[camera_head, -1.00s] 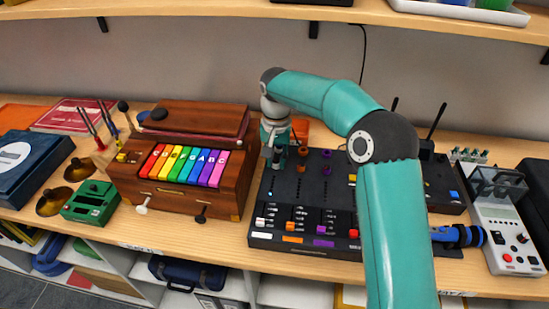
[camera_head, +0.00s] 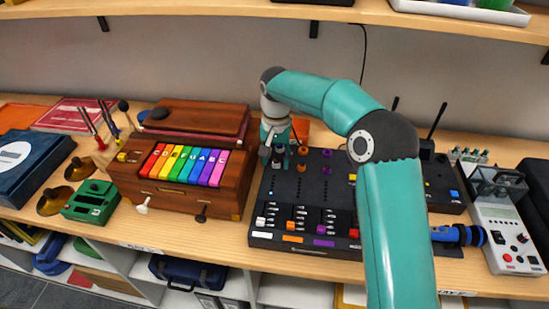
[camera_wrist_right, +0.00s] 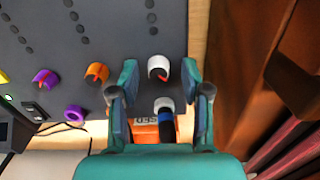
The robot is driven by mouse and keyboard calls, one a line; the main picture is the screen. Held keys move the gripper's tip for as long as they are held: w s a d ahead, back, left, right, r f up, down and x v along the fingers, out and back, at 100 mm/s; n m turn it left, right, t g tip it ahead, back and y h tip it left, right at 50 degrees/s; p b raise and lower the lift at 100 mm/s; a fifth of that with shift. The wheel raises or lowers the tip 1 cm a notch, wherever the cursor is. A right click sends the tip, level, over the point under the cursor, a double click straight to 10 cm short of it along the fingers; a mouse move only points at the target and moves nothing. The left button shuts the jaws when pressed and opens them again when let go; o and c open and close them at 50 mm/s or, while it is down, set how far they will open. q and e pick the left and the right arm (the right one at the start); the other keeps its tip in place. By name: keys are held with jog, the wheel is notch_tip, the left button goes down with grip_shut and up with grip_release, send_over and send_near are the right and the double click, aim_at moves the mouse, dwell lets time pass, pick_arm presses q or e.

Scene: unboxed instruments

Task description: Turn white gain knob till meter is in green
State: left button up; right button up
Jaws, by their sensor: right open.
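The white gain knob (camera_wrist_right: 158,67) has a red pointer and sits at the end of a row of knobs on the black mixer panel (camera_wrist_right: 60,100). My right gripper (camera_wrist_right: 158,75) is open, with one finger on each side of the white knob in the right wrist view; I cannot tell whether either touches it. In the head view my right gripper (camera_head: 273,155) is low over the back left corner of the mixer (camera_head: 345,190) and largely hides the white knob. Dotted columns run along the panel, but no green meter reading is clear. My left gripper is not in view.
Orange (camera_wrist_right: 97,73) and purple (camera_wrist_right: 75,113) knobs stand beside the white one. A white-tipped plug (camera_wrist_right: 163,105) sits between my fingers, nearer the palm. A wooden instrument with rainbow keys (camera_head: 185,165) stands close left of the mixer. A blue flashlight-like tool (camera_head: 458,235) lies right.

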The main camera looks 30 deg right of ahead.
aim_at(276, 161)
notch_tip(276, 161, up, 12)
dwell(0.6)
jog(key=shift+f, duration=0.1)
dwell(0.4)
